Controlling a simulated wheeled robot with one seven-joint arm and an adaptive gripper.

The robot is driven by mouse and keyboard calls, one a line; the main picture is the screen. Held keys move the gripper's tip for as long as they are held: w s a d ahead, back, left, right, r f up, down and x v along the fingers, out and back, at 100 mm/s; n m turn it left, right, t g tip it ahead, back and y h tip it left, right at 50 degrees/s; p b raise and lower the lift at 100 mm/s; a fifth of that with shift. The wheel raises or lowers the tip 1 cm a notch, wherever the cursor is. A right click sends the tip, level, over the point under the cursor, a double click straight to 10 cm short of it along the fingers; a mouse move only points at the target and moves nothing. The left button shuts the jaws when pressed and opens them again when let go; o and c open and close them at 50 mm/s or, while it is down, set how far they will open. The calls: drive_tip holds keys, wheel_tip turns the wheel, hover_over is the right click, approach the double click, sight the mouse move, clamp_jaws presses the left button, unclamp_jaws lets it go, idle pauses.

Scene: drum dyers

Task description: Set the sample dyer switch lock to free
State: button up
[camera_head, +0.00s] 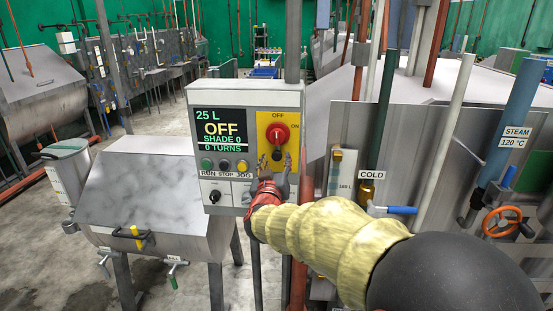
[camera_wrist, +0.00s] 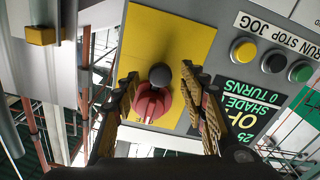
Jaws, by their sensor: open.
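The sample dyer's control box (camera_head: 198,103) carries a yellow plate (camera_head: 264,122) marked OFF at the top and ON at the right. A red rotary switch (camera_head: 275,133) is mounted on it, with a dark round knob (camera_head: 277,154) below the red part. The display (camera_head: 220,129) reads OFF. My gripper (camera_head: 275,163) is open and points at the lower part of the plate. In the wrist view, which is inverted, its fingers (camera_wrist: 164,82) stand on either side of the dark knob (camera_wrist: 160,75) and red switch (camera_wrist: 151,103). I cannot tell whether they touch. No separate lock is clearly visible.
RUN, STOP and JOG buttons (camera_head: 225,164) lie left of my gripper, above a small black selector (camera_head: 215,196). The steel sample dyer (camera_head: 145,190) is below left. COLD and STEAM pipes, a blue valve handle (camera_head: 402,210) and an orange handwheel (camera_head: 502,222) stand at right.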

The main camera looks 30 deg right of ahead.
sight(277, 158)
drive_tip(key=shift+x, duration=1.75)
drive_tip(key=shift+c, duration=0.6)
clamp_jaws()
drive_tip(key=shift+f+b, duration=0.1)
drive_tip(key=shift+b, duration=0.2)
